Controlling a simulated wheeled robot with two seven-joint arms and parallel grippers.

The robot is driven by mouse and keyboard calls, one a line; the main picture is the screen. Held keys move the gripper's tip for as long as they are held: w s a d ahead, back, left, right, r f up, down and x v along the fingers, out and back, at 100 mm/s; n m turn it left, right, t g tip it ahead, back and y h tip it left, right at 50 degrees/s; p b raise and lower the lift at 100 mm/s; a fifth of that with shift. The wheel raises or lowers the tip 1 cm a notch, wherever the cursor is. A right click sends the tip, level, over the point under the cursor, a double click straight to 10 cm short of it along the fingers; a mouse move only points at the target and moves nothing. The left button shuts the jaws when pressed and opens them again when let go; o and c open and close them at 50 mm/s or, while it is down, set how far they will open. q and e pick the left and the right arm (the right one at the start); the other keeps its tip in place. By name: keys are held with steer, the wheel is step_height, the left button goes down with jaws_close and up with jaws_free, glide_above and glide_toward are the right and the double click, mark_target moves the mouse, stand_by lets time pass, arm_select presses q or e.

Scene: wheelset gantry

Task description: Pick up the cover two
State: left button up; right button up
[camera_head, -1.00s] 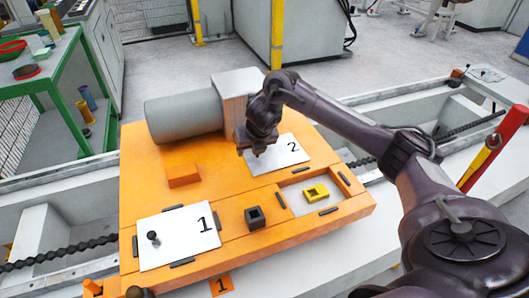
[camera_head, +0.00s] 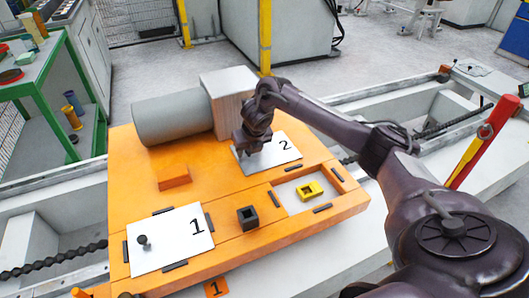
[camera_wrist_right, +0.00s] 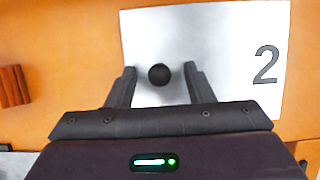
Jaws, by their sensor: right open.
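Cover two is a white plate marked 2 (camera_head: 284,154) lying on the orange table, beside the recess in the table's right part. In the right wrist view cover two (camera_wrist_right: 215,45) shows its round black knob (camera_wrist_right: 159,74). My right gripper (camera_head: 248,150) is over the left part of cover two. In the right wrist view my right gripper (camera_wrist_right: 160,76) is open, with one finger on each side of the knob, apart from it. My left gripper does not show clearly in the head view.
Cover one (camera_head: 172,240), with its knob, lies at the front left of the orange table (camera_head: 125,180). A black square block (camera_head: 247,217) and a yellow block (camera_head: 310,190) in the recess are nearby. A grey cylinder (camera_head: 170,118) and a box stand behind.

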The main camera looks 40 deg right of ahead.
jaws_close()
steer(key=shift+r, duration=0.15)
